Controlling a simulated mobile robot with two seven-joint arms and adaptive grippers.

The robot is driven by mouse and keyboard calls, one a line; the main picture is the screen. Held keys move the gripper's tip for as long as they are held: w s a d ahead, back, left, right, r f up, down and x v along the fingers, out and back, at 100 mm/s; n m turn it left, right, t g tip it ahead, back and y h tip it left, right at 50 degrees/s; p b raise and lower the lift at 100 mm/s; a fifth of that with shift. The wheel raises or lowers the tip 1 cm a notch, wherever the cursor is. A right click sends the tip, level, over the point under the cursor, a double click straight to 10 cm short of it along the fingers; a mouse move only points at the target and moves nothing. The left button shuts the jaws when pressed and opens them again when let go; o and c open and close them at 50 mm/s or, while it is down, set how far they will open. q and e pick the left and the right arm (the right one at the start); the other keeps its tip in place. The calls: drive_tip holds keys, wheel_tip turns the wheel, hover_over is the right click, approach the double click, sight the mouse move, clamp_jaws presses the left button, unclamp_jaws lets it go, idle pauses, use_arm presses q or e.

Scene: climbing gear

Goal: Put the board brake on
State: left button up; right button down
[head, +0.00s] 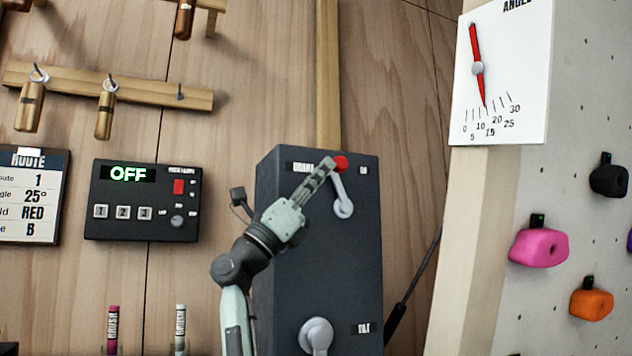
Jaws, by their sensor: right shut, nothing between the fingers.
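The board brake is a grey lever (343,197) with a red knob (341,163) on the upper part of a dark box. The lever points up and slightly left from its pivot. Lettering beside it is partly hidden by my gripper; a short label stands to the right of the knob. My right gripper (328,166) is shut and empty, its fingertips at the left side of the red knob. I cannot tell whether they touch it. My left gripper is not in view.
The dark box (365,270) has a second grey handle (317,334) low down. A control panel (142,229) reading OFF and a route card (30,200) hang left. The angle dial (510,80) and the climbing board with a pink hold (538,248) stand right.

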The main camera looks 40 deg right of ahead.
sight(336, 160)
drive_tip(key=shift+x, duration=1.6)
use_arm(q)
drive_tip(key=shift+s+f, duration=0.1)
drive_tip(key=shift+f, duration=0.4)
use_arm(e)
drive_tip(key=shift+s+d+f, duration=0.1)
drive_tip(key=shift+s+d, duration=0.05)
drive_tip(key=shift+d, duration=0.05)
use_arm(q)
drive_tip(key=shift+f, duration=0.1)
use_arm(e)
drive_tip(key=shift+d, duration=0.1)
